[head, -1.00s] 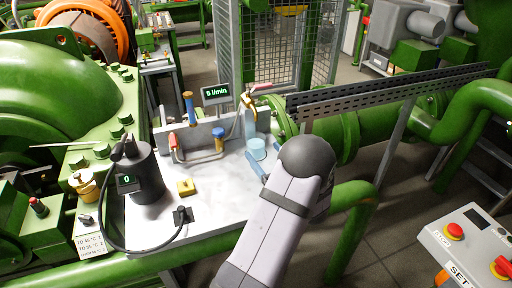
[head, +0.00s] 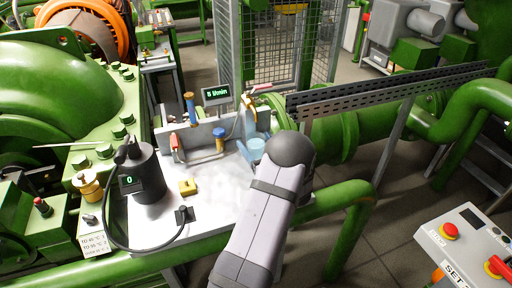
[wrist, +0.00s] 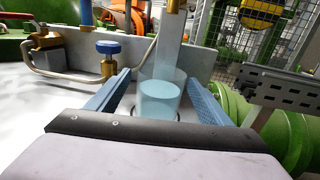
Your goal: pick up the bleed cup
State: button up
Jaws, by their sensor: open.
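The bleed cup (wrist: 160,97) is a clear cup with pale blue liquid. It stands on the white bench top near its right end, and in the head view it (head: 256,148) shows just beyond my arm. A clear stream or tube comes down into it from a brass outlet (wrist: 176,6). My gripper (wrist: 162,92) is open, with one blue finger on each side of the cup. In the head view the gripper is partly hidden behind my wrist. I cannot tell whether either finger touches the cup.
A blue-knobbed valve (wrist: 108,56) on a bent pipe stands left of the cup. A perforated rail (head: 380,88) and green pipes lie to the right.

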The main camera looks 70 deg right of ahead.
jog(key=c, duration=1.3)
jog(key=shift+r, duration=0.4)
jog(key=shift+c, duration=0.2)
jog(key=shift+r+b, duration=0.7)
jog(key=shift+r, duration=0.5)
jog(key=shift+s+a+r, duration=0.1)
jog(key=shift+a+r, duration=0.05)
jog(key=shift+s+a+b, duration=0.7)
jog(key=shift+s+a, duration=0.5)
jog(key=shift+a, duration=1.45)
jog(key=shift+s+a+b, duration=0.65)
jog(key=shift+s+a, duration=0.6)
jog(key=shift+a, duration=1.35)
jog(key=shift+s+a+b, duration=0.7)
jog(key=shift+s+a, duration=0.5)
jog(key=shift+a, duration=1.45)
jog(key=shift+a, duration=0.1)
